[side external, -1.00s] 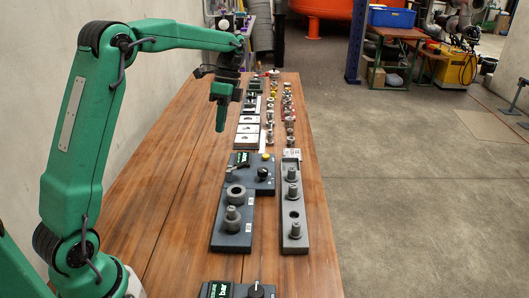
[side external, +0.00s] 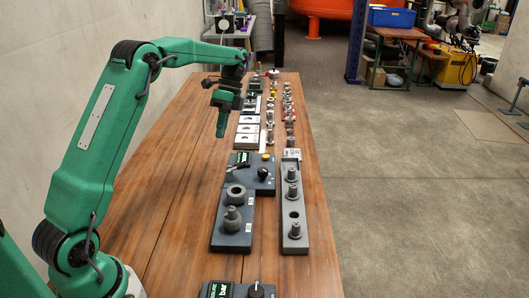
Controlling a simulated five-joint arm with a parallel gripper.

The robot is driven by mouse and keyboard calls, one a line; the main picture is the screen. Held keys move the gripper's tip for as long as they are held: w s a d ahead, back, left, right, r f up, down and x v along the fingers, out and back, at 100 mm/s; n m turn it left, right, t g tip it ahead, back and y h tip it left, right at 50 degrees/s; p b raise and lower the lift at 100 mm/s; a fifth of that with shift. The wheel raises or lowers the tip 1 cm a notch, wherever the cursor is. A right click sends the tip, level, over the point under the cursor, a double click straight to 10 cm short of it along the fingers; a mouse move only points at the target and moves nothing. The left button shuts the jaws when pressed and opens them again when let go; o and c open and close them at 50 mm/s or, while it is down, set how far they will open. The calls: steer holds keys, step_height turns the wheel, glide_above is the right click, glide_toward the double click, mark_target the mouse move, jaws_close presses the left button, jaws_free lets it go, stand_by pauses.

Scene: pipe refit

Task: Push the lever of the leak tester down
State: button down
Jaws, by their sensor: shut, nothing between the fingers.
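My gripper (side external: 220,134) is shut and empty, pointing down above the table's left half, behind the dark devices and apart from them. A dark blue-grey device (side external: 267,186) stands mid-table with a small lit display, a yellow button and a black round knob (side external: 263,172). It looks like the leak tester, but I cannot be sure. I cannot tell whether that knob is the end of its lever, or the lever's angle. Another dark unit (side external: 224,291) at the front edge of the picture has a display reading "bar" and a black knob; it is partly cut off.
A dark block (side external: 232,241) with a ring and a stepped round part lies before the device. A grey plate (side external: 294,246) with several upright pegs is to its right. Rows of small fittings (side external: 289,115) and pale plates (side external: 247,129) run behind. The wooden table (side external: 170,240) is clear on the left.

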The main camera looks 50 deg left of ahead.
mark_target(240, 163)
steer(key=shift+w+d+f, duration=0.5)
steer(key=shift+f, duration=0.8)
steer(key=shift+w+d+f, duration=0.45)
steer(key=shift+d+f, duration=0.05)
steer(key=shift+f, duration=0.75)
steer(key=shift+w+d+f, duration=0.5)
steer(key=shift+f, duration=0.8)
steer(key=shift+f, duration=0.15)
steer(key=shift+w+d+f, duration=0.2)
